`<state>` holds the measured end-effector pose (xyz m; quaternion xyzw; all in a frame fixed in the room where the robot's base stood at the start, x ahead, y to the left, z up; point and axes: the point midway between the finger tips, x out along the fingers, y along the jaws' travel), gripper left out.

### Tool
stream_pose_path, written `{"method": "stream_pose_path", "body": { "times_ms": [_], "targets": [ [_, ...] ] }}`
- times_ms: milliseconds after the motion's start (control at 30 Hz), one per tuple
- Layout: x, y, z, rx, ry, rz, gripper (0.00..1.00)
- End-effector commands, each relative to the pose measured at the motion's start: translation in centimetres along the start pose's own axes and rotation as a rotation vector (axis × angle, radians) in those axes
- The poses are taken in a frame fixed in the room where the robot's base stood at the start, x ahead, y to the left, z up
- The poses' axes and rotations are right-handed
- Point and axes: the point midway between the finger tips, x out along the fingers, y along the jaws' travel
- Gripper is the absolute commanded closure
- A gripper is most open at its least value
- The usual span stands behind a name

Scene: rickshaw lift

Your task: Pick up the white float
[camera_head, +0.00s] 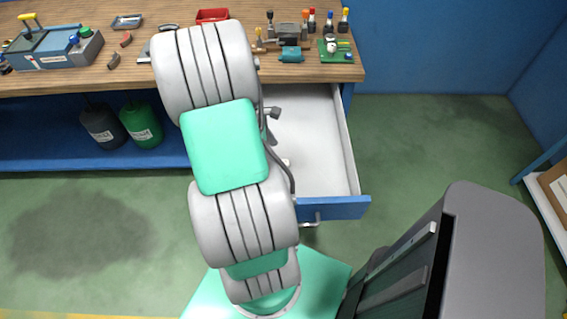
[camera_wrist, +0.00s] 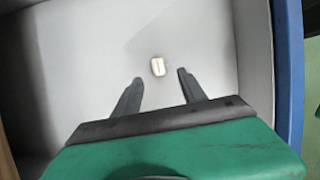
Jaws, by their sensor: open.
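The white float (camera_wrist: 158,67) shows in the wrist view as a small pale block with brownish edges, lying on the bare floor of the open drawer (camera_wrist: 85,60). My gripper (camera_wrist: 160,76) is open and empty, with its two dark fingers spread. In the wrist view the float appears centred between and slightly beyond the fingertips, apart from both. How high the fingers are above it cannot be told. In the head view my arm hides the left part of the drawer (camera_head: 318,150). A small pale spot beside the arm may be the float.
The drawer's blue front (camera_head: 345,208) with its handle bounds the near side, and pale walls rise around it. The workbench top (camera_head: 150,65) above holds tools, a red tray (camera_head: 212,16) and a green board (camera_head: 336,50). The drawer's visible right part is empty.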

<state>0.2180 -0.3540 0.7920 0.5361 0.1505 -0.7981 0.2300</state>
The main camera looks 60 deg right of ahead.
Motion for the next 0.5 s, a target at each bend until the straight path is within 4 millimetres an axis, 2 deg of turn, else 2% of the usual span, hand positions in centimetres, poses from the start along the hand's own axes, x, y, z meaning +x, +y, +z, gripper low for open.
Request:
{"method": "stream_pose_path", "body": {
  "times_ms": [400, 500],
  "targets": [
    [6.7, 0.4, 0.1, -0.008, -0.004, -0.009, 0.51],
    [7.7, 0.4, 0.0, -0.008, -0.003, -0.007, 0.51]
  ]
}}
